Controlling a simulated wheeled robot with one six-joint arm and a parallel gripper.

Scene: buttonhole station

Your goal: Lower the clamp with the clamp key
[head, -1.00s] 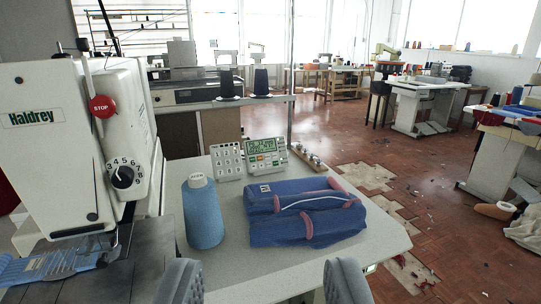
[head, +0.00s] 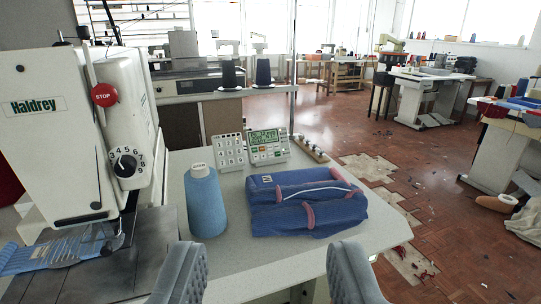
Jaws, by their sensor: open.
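The control panel (head: 268,146) stands at the back of the table, with a small green display and several buttons; I cannot read which one is the clamp key. A keypad (head: 230,152) with pale keys stands just left of it. The white Haldrey machine (head: 50,130) is at the left. Its clamp area (head: 104,238) is low at the left, over blue fabric (head: 40,258); whether the clamp touches the fabric is unclear. My gripper (head: 262,270) is open and empty at the bottom, with two grey padded fingers apart, in front of the panel and touching nothing.
A blue thread cone (head: 205,205) and a folded blue bundle (head: 305,200) with pink bands stand between my gripper and the panel. A red STOP button (head: 104,95) and numbered dial (head: 126,162) are on the machine. The front of the table (head: 250,260) is clear.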

